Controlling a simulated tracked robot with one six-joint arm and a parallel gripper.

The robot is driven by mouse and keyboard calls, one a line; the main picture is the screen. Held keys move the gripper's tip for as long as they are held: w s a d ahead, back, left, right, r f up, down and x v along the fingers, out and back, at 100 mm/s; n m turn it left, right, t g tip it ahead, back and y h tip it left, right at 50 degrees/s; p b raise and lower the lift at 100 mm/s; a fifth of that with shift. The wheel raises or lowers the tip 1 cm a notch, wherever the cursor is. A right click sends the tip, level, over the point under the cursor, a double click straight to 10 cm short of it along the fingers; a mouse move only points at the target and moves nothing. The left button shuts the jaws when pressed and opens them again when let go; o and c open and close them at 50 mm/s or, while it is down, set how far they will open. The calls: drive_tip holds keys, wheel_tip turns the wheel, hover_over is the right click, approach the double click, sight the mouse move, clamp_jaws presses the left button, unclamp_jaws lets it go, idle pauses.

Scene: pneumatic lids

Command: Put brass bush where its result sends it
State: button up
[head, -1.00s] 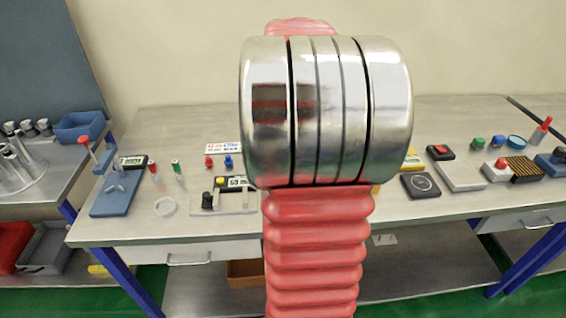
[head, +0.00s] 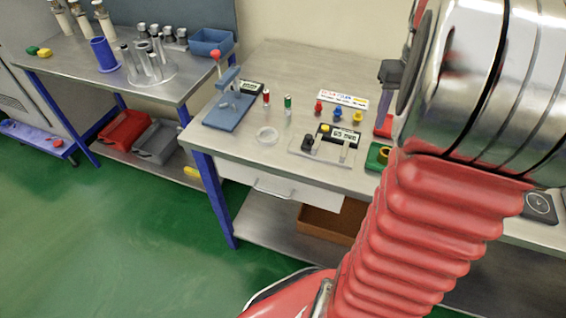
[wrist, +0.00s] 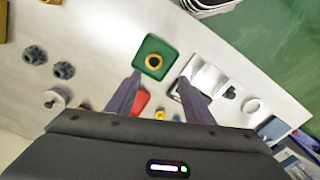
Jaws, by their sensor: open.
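The brass bush (wrist: 154,61) is a short gold ring with a dark bore. It sits on a green square pad (wrist: 143,45) in the wrist view. In the head view the bush (head: 383,154) shows on the green pad (head: 374,163), partly cut off by my arm. My gripper (wrist: 161,77) is open and empty. In the wrist view its fingertips lie just below the bush in the picture, one on each side, apart from it. A gauge with a lit display (head: 345,136) stands left of the pad in the head view; I cannot read it surely.
Red, blue and yellow pieces (head: 337,114) stand before a small sign (head: 343,98). A blue press (head: 228,108) and a white ring (head: 267,135) are further left. Red (head: 124,131) and grey (head: 157,142) bins sit under the left table. An orange-brown box (head: 328,223) is below the bench.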

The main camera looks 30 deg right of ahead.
drive_tip(key=w+a+r+n+t, duration=0.1)
drive_tip(key=w+a+r, duration=0.2)
drive_tip(key=a, duration=0.7)
drive_tip(key=s+a+n+t, duration=0.2)
drive_tip(key=s+a, duration=0.1)
drive_tip(key=a, duration=0.9)
drive_tip(key=s+a+f+n+t, duration=0.1)
drive_tip(key=s+a+n+t, duration=0.1)
drive_tip(key=a, duration=1.1)
drive_tip(key=shift+s+a+f, duration=0.15)
drive_tip(key=shift+s+a, duration=0.15)
drive_tip(key=shift+s, duration=0.1)
drive_tip(key=c, duration=0.3)
drive_tip(key=shift+d, duration=0.1)
drive_tip(key=shift+c, duration=0.5)
